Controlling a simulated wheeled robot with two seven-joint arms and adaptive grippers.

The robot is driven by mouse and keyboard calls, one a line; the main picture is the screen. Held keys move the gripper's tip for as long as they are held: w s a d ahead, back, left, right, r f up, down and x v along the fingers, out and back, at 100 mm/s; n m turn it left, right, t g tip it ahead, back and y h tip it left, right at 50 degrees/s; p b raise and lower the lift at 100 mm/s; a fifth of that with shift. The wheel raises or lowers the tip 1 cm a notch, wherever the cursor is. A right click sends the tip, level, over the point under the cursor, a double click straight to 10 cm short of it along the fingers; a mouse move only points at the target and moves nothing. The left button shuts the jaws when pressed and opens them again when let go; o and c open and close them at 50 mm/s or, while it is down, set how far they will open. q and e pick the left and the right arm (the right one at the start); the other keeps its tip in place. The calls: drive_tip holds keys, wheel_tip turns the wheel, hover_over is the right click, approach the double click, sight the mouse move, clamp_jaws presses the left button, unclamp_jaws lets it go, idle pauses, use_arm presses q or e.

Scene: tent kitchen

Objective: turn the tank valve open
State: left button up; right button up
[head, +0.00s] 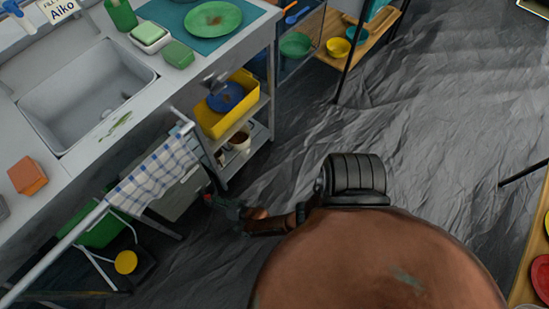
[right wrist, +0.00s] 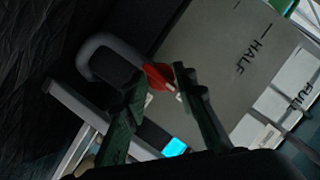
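The red valve handle (right wrist: 158,76) shows in the right wrist view beside a pale grey tank (right wrist: 222,50) marked HALF and FULL. My right gripper (right wrist: 160,80) is open. Its two dark green fingers are spread, with the red handle between or just beyond their tips; I cannot tell whether they touch it. In the head view my right gripper (head: 217,203) is low, by the foot of the counter, next to a grey box (head: 178,197) that looks like the tank, partly behind a checked towel. My left gripper is not in view.
The checked towel (head: 155,178) hangs on a rail along the counter (head: 75,178). A shelf unit with a yellow tub (head: 212,123) and a mug stands beyond my gripper. A grey curved handle (right wrist: 88,52) is beside the valve. The creased floor (head: 430,120) at right is largely clear.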

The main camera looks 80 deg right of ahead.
use_arm(q)
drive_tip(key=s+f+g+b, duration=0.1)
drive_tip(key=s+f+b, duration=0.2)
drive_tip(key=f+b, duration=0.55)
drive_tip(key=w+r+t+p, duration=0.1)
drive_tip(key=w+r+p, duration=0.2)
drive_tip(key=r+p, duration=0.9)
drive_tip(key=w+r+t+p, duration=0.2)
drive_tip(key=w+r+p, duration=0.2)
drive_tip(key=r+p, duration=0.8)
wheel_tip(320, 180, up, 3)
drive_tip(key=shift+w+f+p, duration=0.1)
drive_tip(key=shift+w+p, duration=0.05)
drive_tip(key=shift+p, duration=0.15)
use_arm(e)
drive_tip(key=s+a+r+n+g+y, duration=0.1)
drive_tip(key=s+a+n+g+y, duration=0.1)
drive_tip(key=s, duration=1.3)
drive_tip(key=s+a+n+g+y, duration=0.2)
drive_tip(key=s+n+g, duration=0.1)
drive_tip(key=s, duration=1.3)
drive_tip(key=shift+s+a+r+n+g+y, duration=0.15)
drive_tip(key=shift+s+r+n+g+y, duration=0.2)
drive_tip(key=shift+n, duration=0.25)
drive_tip(key=shift+o, duration=0.3)
drive_tip(key=shift+w, duration=0.1)
